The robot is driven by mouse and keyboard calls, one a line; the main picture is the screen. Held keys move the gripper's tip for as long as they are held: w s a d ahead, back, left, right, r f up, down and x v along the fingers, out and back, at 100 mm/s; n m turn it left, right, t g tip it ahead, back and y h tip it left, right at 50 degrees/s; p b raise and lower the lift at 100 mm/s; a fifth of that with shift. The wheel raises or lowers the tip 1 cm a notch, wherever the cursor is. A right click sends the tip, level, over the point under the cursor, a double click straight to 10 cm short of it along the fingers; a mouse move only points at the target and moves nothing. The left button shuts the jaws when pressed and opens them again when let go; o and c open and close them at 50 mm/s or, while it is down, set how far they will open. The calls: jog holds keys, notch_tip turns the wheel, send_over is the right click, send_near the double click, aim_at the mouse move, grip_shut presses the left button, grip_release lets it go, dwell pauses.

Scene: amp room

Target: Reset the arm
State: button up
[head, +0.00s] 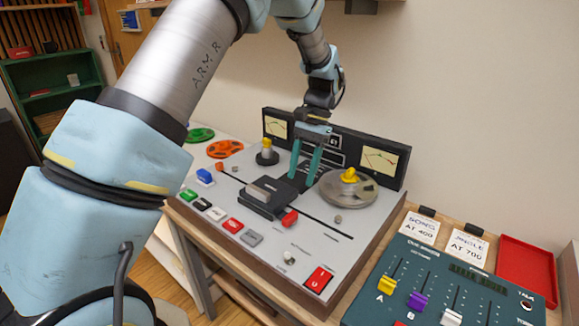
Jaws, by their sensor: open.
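My gripper (306,160) hangs at the end of my arm, above the tape machine (335,227) on the table. Its two teal fingers point down and are apart, with nothing seen between them. The fingertips are close above or behind the dark head block (268,199) in the middle of the machine; I cannot tell whether they touch anything. My arm comes in from the left and arches over the machine, with the gripper below its end.
A reel with a yellow cap (349,182) sits right of my gripper, a yellow-topped spindle (267,151) to its left. A slider console (440,292), red tray (527,268) and two cards stand at right. Green and orange reels lie behind. A green shelf (50,90) stands far left.

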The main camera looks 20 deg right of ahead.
jog(key=w+a+r+n+h, duration=0.1)
jog(key=a+n, duration=0.1)
jog(key=a, duration=0.5)
jog(key=w+a+r+n+t+h, duration=0.1)
jog(key=a+n, duration=0.1)
jog(key=a, duration=0.4)
jog(key=w+a+r+n+h, duration=0.1)
jog(key=a+r+n, duration=0.1)
jog(key=a, duration=0.5)
jog(key=s+a+n+t, duration=0.1)
jog(key=s+a+n, duration=0.1)
jog(key=s+a, duration=0.2)
jog(key=s+a+n+t+h, duration=0.1)
jog(key=s+a+n, duration=0.1)
jog(key=a, duration=0.8)
jog(key=shift+s+f+n+t, duration=0.15)
jog(key=shift+s+n+t, duration=0.25)
jog(key=shift+s, duration=0.45)
